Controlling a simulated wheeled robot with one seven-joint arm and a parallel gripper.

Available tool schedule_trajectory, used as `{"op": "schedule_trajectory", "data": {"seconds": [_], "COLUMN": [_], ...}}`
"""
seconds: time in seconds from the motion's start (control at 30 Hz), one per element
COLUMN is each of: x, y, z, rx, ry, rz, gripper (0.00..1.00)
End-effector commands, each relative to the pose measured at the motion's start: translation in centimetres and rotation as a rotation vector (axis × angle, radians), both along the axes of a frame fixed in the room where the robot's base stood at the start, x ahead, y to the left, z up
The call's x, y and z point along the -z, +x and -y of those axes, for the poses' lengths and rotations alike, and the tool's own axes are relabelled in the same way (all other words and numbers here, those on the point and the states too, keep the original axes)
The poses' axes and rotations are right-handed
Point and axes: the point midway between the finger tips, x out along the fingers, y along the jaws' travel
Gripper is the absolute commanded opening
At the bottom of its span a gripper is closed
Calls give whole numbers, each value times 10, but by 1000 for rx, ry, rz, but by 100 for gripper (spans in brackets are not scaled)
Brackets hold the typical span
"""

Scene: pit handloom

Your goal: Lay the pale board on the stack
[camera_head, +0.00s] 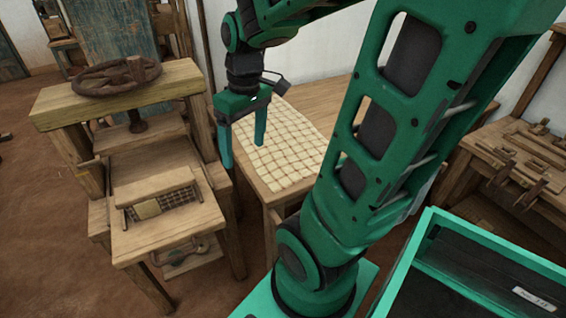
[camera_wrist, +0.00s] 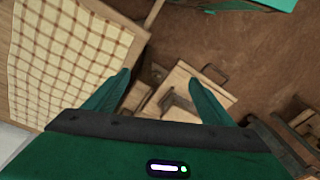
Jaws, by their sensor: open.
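My gripper (camera_head: 243,156) is open and empty, pointing down beside the left edge of the cloth-covered table. I cannot tell for sure whether this is the task's board. No clear separate stack can be made out. In the wrist view, my open fingers (camera_wrist: 160,77) frame pale wooden pieces (camera_wrist: 180,85) well below, apart from them.
A checked cloth (camera_head: 275,147) lies on the wooden table (camera_head: 318,112). A workbench (camera_head: 520,150) with wooden parts stands at right. Earth floor (camera_head: 35,230) is clear at far left.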

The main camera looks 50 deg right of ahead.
Motion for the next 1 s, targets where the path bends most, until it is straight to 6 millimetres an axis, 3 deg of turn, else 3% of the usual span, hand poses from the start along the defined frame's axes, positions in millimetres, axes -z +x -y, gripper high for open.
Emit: {"op": "schedule_trajectory", "data": {"seconds": [0.1, 0.2, 0.4, 0.97, 1.0], "x": [2, 5, 11, 11, 15], "y": [-47, -78, -110, -114, -104], "z": [11, 17, 21, 21, 22], "rx": [237, 400, 577, 596, 597], "ry": [-13, -19, -23, -24, -26], "rz": [-34, -60, -89, -92, -103], "gripper": [76, 76, 76, 76, 76]}}
